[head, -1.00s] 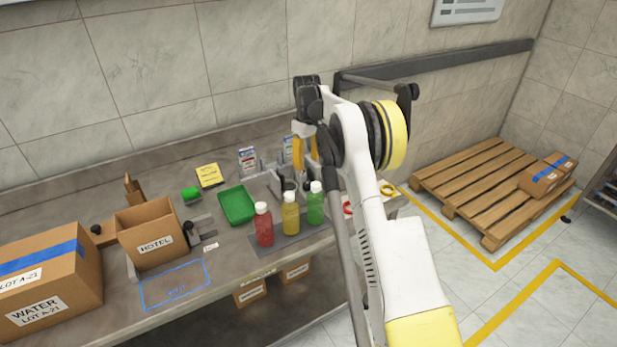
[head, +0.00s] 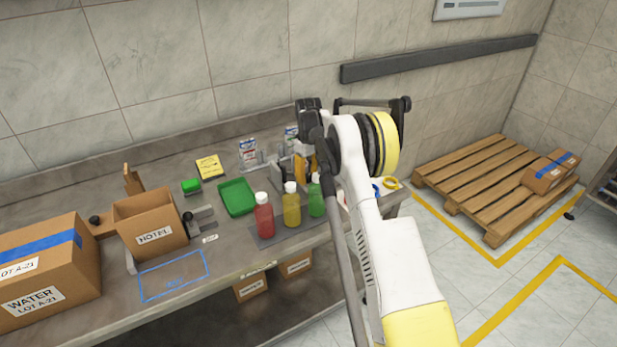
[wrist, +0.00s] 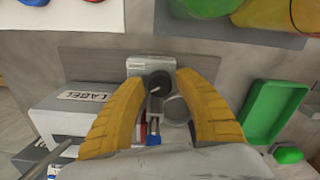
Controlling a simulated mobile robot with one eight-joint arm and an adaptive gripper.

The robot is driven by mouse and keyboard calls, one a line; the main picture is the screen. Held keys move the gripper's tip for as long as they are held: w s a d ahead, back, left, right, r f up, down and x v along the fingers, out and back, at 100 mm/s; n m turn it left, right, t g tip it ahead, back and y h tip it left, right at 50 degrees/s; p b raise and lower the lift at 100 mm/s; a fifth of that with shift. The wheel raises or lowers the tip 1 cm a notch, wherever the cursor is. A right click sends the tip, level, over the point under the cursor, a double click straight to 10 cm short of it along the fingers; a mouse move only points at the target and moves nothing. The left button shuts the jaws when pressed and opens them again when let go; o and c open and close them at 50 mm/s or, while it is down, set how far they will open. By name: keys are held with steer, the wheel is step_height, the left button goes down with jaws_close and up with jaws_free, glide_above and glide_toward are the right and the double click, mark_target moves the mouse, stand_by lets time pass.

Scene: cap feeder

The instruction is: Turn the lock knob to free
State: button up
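The lock knob (wrist: 158,84) is a dark round knob with a light pointer mark, on a small grey block (wrist: 150,64) in the wrist view. My gripper (wrist: 161,78) is open, with its two yellow fingers on either side of the knob and block. The wrist view shows space between the fingers and the knob; I cannot tell the height gap. In the head view my gripper (head: 306,166) is low over the back right of the bench, behind the bottles, and the knob is hidden there.
The red bottle (head: 264,216), yellow bottle (head: 291,207) and green bottle (head: 315,198) stand in front of my gripper. A green tray (head: 237,197) lies to their left. A grey round cup (wrist: 176,110) is beside the knob. A white LABEL unit (wrist: 60,122) stands left in the wrist view.

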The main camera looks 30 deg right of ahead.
jaws_close()
steer(key=shift+m, duration=0.3)
steer(key=m, duration=0.9)
steer(key=shift+m, duration=0.4)
steer(key=shift+o, duration=2.3)
jaws_free()
